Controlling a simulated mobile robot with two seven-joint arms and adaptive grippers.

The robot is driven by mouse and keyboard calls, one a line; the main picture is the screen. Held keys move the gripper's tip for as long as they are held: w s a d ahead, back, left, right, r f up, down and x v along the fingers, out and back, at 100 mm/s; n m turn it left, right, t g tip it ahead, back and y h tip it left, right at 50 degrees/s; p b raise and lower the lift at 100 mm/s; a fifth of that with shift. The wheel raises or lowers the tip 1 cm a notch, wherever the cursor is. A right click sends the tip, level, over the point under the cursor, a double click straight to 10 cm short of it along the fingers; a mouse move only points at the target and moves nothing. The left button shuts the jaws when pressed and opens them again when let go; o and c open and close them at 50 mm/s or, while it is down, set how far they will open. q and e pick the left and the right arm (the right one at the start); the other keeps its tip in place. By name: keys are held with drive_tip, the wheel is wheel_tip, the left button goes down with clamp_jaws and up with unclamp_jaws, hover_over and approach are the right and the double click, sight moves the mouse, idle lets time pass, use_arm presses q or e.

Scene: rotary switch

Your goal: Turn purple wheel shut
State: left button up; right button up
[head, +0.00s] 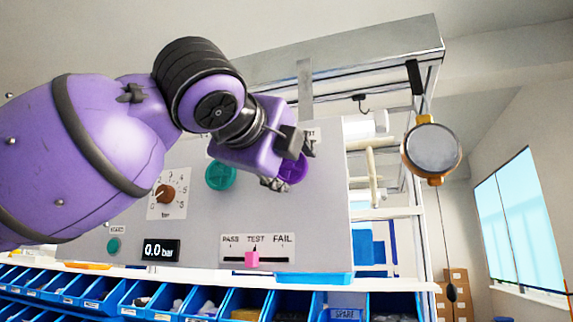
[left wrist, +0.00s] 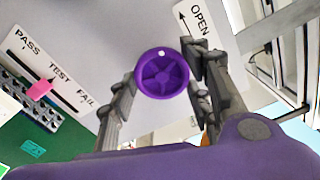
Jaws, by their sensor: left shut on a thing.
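The purple wheel (left wrist: 162,75) is a round spoked knob with a small white dot near its rim, on a grey panel (head: 325,220). In the left wrist view it sits between the two fingers of my left gripper (left wrist: 160,90), which is closed on its sides. In the head view my left gripper (head: 281,170) covers part of the purple wheel (head: 293,170). An OPEN label with an arrow (left wrist: 198,22) is beside the wheel. My right gripper is in neither view.
A teal wheel (head: 220,175) is left of the purple one. A brown dial (head: 165,193), a 0.0 bar display (head: 160,250) and a pink slider (head: 252,259) at TEST are on the panel. Blue bins (head: 180,303) line the front below. A round lamp (head: 432,148) hangs at right.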

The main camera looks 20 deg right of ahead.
use_arm(q)
drive_tip(key=m, duration=0.4)
drive_tip(key=f+m, duration=0.1)
drive_tip(key=m, duration=0.1)
drive_tip(key=shift+w, duration=0.2)
drive_tip(key=m, duration=0.5)
drive_tip(key=shift+r, duration=0.1)
drive_tip(key=shift+m, duration=0.5)
drive_tip(key=o, duration=1.1)
drive_tip(key=shift+r, duration=0.1)
drive_tip(key=shift+a+r, duration=0.15)
drive_tip(key=shift+s+r, duration=0.1)
